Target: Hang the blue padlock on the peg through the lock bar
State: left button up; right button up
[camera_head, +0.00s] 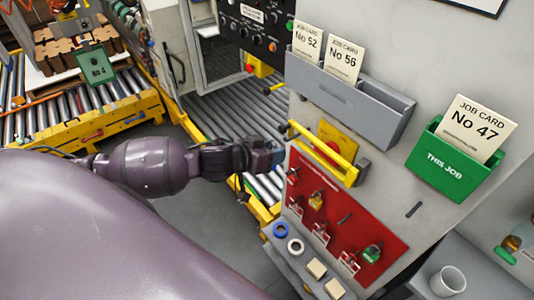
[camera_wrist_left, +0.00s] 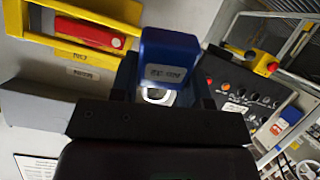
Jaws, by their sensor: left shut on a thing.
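My left gripper (camera_head: 262,158) is shut on the blue padlock (camera_wrist_left: 172,52), which shows as a small blue patch (camera_head: 277,155) in the head view. In the left wrist view the padlock's blue body sits at the fingertips, with a pale label and a silvery ring-like part below it between the fingers. The yellow lock bar (camera_head: 322,158) is on the grey panel, right of the gripper and apart from it. In the left wrist view the lock bar (camera_wrist_left: 70,47) is at upper left, beside a red piece (camera_wrist_left: 90,32). I cannot make out the peg. My right gripper is out of view.
A red board (camera_head: 335,225) with several padlocks hangs below the bar. A grey card holder (camera_head: 350,105) and green card holder (camera_head: 455,165) are on the panel. A ledge below holds rings and blocks. A roller conveyor (camera_head: 235,115) runs behind the gripper.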

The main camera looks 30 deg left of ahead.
pick_arm(q)
jog(key=shift+w+d+f, duration=0.1)
jog(key=shift+w+d, duration=0.15)
jog(key=shift+w, duration=0.45)
jog(key=shift+w+d+f, duration=0.1)
jog(key=shift+w+d, duration=0.15)
jog(key=shift+w, duration=0.5)
jog(key=shift+w+d, duration=0.25)
jog(key=shift+w, duration=0.45)
jog(key=shift+w+d+f, duration=0.2)
jog(key=shift+w+f, duration=0.4)
jog(key=shift+f, duration=0.05)
jog(key=o, duration=1)
jog(key=shift+o, duration=0.2)
jog(key=v, duration=1)
jog(key=shift+s+b, duration=0.35)
jog(key=shift+b, duration=0.1)
jog(key=shift+a, duration=0.15)
